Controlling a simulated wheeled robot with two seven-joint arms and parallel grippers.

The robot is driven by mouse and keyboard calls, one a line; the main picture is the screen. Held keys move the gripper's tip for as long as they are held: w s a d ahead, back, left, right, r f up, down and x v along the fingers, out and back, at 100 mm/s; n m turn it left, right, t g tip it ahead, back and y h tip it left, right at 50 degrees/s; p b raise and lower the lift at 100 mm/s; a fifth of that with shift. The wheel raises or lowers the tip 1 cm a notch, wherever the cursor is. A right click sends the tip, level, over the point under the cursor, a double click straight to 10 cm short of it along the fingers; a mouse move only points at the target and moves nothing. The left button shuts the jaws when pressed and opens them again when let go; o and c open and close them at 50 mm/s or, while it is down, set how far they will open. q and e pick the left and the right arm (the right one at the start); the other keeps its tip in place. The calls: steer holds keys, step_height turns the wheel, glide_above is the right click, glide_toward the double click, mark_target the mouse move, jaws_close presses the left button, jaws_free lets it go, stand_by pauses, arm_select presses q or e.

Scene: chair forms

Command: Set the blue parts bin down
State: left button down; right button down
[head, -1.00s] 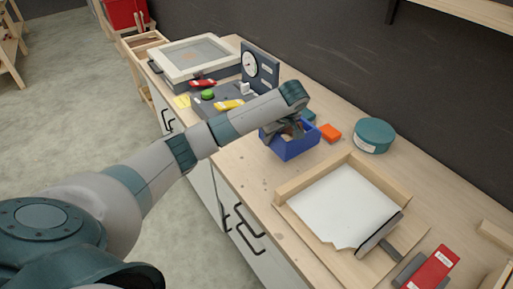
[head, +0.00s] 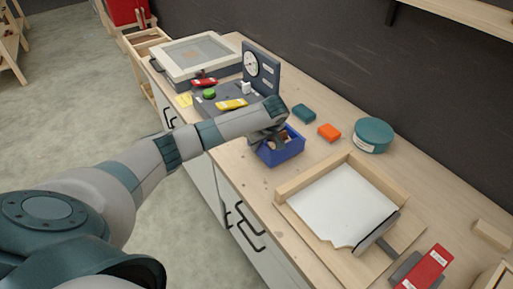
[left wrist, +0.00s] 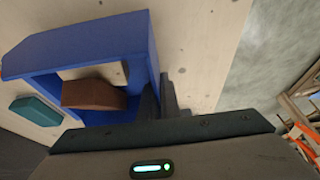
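The blue parts bin (head: 281,154) is at the bench's front edge side, left of the wooden frame, with brown pieces (head: 284,138) inside. My left gripper (head: 268,140) is over the bin's left side and hides part of it. In the left wrist view the bin (left wrist: 90,43) fills the upper left, with a brown block (left wrist: 92,95) inside. My left gripper's fingers (left wrist: 159,98) are on either side of the bin's wall, shut on it. Whether the bin's underside touches the bench is hard to tell. My right gripper is not in view.
Behind the bin lie a teal block (head: 304,113), an orange block (head: 329,132) and a round teal tin (head: 373,135). A grey fixture (head: 213,101) with a dial stands to the left. The wooden frame (head: 359,164) with a white sheet is at the right.

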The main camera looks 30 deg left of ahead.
mark_target(264, 144)
arm_select(q)
steer(key=shift+f, duration=0.8)
steer(key=shift+f, duration=0.1)
steer(key=c, duration=2)
jaws_free()
steer(key=shift+c, duration=0.2)
steer(key=shift+o, duration=0.2)
steer(key=b+v, duration=0.2)
steer(key=v, duration=1)
